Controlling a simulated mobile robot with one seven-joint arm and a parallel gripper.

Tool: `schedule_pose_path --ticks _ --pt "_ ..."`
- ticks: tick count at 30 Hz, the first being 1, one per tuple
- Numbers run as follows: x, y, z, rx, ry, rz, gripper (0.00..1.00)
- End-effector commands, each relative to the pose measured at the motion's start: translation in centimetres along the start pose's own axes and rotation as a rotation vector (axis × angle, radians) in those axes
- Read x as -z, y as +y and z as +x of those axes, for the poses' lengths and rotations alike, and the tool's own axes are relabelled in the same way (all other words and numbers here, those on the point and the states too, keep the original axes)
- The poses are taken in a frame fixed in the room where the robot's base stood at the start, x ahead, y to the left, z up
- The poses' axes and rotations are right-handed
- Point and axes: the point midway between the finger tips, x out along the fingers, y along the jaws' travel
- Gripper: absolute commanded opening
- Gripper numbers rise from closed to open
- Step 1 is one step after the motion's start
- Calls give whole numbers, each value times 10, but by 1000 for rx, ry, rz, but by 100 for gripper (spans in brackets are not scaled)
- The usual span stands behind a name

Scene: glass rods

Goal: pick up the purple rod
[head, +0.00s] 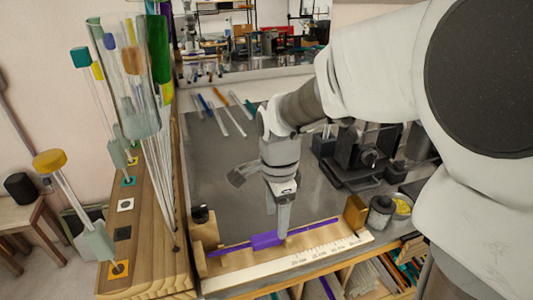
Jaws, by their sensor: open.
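The purple rod (312,226) lies lengthwise along a wooden measuring holder at the front of the bench, tilted slightly up to the right in the picture. A thicker purple sleeve (265,240) sits around its middle. My gripper (284,222) points down over the rod, just right of the sleeve. It is open, though the near finger hides the far side. From this view I cannot tell whether the fingers touch the rod or straddle it.
A white ruler strip (312,256) runs along the holder's front. A tall glass vessel with rods (135,90) stands on the wooden shelf at left. Several loose rods (222,115) lie at the back. A dark machine (365,155) and small jars (381,210) stand at right.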

Motion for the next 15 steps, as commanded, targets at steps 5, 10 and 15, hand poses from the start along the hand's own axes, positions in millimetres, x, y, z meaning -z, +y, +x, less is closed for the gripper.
schedule_pose_path --ticks 5,10,15 --pt "0 0 11 -1 0 0 70" --pt "-2 -2 34 -5 0 0 70" --pt "-2 -2 55 -3 0 0 70"
